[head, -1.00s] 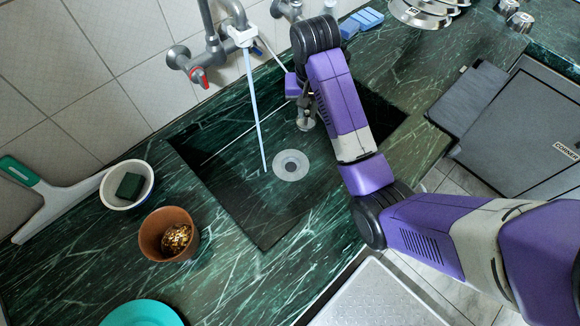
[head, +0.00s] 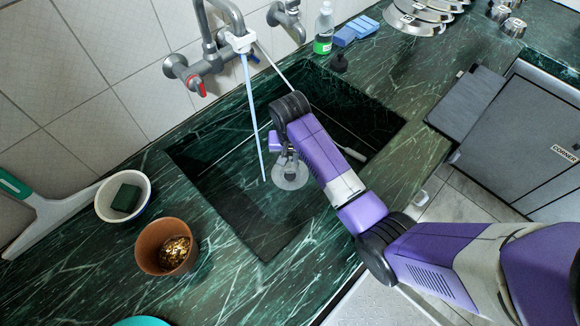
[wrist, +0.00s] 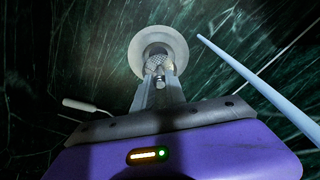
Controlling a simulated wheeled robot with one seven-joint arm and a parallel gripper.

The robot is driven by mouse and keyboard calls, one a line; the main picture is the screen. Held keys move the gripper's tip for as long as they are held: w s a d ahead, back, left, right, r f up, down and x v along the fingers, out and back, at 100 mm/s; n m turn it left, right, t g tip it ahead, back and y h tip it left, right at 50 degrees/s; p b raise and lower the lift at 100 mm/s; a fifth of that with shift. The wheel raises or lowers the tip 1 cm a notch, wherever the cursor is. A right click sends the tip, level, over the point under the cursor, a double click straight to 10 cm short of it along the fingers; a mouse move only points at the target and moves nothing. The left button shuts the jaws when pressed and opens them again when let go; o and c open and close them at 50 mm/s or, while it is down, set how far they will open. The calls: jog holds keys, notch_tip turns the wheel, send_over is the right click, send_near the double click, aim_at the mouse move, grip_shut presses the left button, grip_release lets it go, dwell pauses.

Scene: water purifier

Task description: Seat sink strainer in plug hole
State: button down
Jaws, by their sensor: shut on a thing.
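The plug hole (head: 291,182) is a pale round ring in the floor of the dark green marbled sink. In the wrist view its ring (wrist: 136,52) is just beyond my fingertips. My gripper (wrist: 159,84) is shut on the small metal sink strainer (wrist: 155,64), whose meshed part shows between the fingertips. The strainer overlaps the middle of the ring in the wrist view; I cannot tell whether it touches or is still above it. In the head view my gripper (head: 287,158) is over the plug hole and hides part of it, and the strainer is not clear.
A pale blue straight tube or stream (head: 254,118) comes down from the tap (head: 238,42) left of my gripper. A white-handled tool (head: 352,153) lies in the sink's right part. A bowl with a sponge (head: 103,204) and a brown pot (head: 150,255) stand on the left counter.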

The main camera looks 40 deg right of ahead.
aim_at(290, 166)
jog(key=shift+f, duration=2.75)
jog(key=shift+f+b, duration=0.15)
jog(key=shift+b, duration=0.2)
jog(key=c, duration=1.4)
grip_release()
jog(key=shift+o, duration=0.2)
notch_tip(290, 166, up, 12)
jog(key=s+a+p, duration=0.1)
jog(key=shift+s+a, duration=0.15)
